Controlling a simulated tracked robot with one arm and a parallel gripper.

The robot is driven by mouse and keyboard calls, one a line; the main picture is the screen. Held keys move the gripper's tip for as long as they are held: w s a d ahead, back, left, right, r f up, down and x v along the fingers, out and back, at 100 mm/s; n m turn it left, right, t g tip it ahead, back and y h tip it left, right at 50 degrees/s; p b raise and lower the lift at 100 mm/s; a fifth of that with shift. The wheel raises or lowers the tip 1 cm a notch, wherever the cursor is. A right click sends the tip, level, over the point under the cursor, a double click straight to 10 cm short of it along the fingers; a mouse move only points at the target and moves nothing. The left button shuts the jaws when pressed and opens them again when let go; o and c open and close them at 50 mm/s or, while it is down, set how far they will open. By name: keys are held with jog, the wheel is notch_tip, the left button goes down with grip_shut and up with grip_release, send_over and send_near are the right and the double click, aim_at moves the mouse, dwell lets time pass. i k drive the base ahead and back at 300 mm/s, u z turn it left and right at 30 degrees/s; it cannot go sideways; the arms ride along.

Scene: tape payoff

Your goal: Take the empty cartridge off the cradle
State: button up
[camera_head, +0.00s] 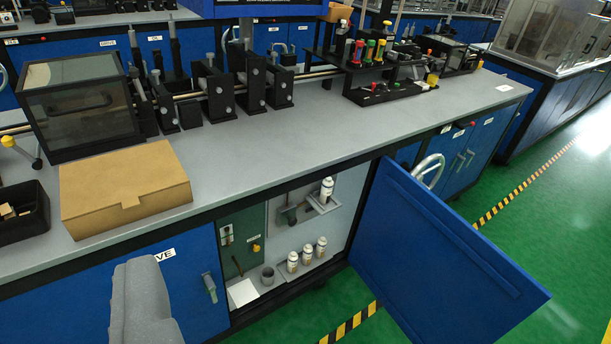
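A white, bottle-shaped container with a dark band (327,188) stands on a small tilted grey bracket (318,206) inside the open cabinet. It may be the cartridge on its cradle, but I cannot tell for certain, nor whether it is empty. Three similar white containers (292,262) stand in a row lower in the cabinet. A grey rounded shape at the lower left appears to be my gripper (147,292). It is in front of the blue cabinet front, left of the opening and apart from the containers. Its fingertips cannot be made out.
The blue cabinet door (440,255) is swung open to the right over the green floor. A grey worktop (300,130) lies above the opening, with a cardboard box (125,188) near its front edge.

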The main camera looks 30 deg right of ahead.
aim_at(327, 185)
jog(key=z, duration=0.5)
jog(key=i, duration=1.35)
jog(key=z, duration=0.85)
jog(key=k, duration=0.65)
jog(key=z, duration=0.25)
jog(key=i, duration=0.7)
jog(key=u, duration=0.1)
